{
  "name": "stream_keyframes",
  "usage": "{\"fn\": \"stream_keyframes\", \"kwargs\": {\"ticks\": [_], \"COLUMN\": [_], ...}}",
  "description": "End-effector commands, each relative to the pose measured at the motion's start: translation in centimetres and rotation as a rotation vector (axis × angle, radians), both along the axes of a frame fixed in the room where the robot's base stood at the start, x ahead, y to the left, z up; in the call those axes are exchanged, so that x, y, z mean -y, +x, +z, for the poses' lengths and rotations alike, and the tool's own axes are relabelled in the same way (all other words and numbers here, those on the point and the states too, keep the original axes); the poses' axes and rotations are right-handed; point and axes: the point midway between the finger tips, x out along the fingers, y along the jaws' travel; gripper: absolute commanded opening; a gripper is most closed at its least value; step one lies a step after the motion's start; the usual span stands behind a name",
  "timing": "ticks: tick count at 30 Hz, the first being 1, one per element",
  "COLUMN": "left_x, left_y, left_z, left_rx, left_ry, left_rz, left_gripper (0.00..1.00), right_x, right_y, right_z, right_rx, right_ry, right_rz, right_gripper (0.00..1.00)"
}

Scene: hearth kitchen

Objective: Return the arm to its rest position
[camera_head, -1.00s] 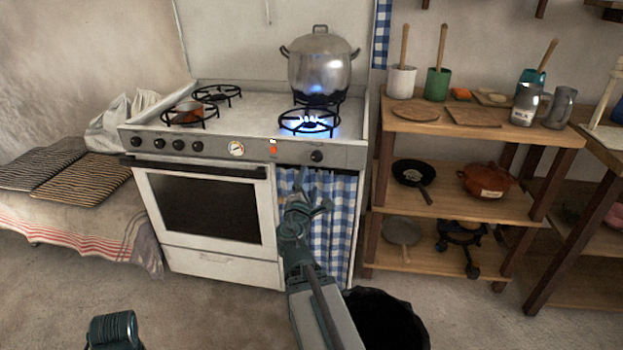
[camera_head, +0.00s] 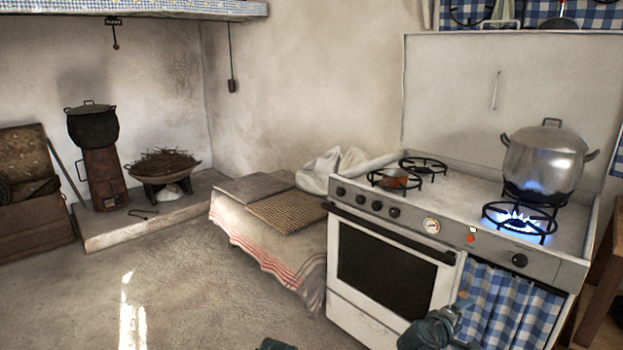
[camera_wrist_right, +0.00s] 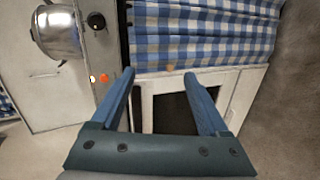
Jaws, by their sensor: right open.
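My right arm comes in at the bottom right of the head view, its gripper (camera_head: 461,312) in front of the stove's (camera_head: 365,322) blue-checked curtain (camera_head: 510,305). In the right wrist view the two blue fingers of this gripper (camera_wrist_right: 160,76) are spread apart with nothing between them. The stove front and the curtain (camera_wrist_right: 205,35) show beyond the fingers. Only a small dark piece of my own body shows at the bottom middle of the head view; my left gripper is not seen.
A lidded steel pot (camera_head: 543,165) stands on the back right burner. The front right burner (camera_head: 519,222) has a blue flame. A cloth-covered bench (camera_head: 262,232) with woven mats adjoins the stove. The floor (camera_head: 200,290) at left is clear.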

Motion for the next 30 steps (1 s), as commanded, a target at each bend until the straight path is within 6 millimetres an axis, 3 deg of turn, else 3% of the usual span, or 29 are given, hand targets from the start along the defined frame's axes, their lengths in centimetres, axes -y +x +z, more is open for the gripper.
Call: {"fn": "stream_keyframes", "kwargs": {"ticks": [1,6,9,15,21,30], "left_x": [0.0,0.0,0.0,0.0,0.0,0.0], "left_y": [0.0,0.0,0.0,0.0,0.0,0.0], "left_z": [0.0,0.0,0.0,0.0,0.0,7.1], "left_rx": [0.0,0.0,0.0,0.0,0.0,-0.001], "left_ry": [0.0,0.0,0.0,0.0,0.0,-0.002], "left_rz": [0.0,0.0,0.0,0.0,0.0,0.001], "left_gripper": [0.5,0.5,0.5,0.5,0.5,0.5], "right_x": [-3.6,-13.8,-19.4,-27.8,-34.2,-34.1], "right_y": [-0.1,-2.6,-5.0,-9.7,-14.5,-14.5], "right_z": [-2.2,-8.6,-11.1,-13.7,-14.5,-7.4], "right_rx": [-0.005,-0.108,-0.205,-0.395,-0.584,-0.586], "right_ry": [0.13,0.501,0.659,0.853,0.968,0.974], "right_rz": [-0.021,-0.117,-0.164,-0.229,-0.273,-0.28], "right_gripper": [0.78,0.78,0.78,0.78,0.78,0.78]}}
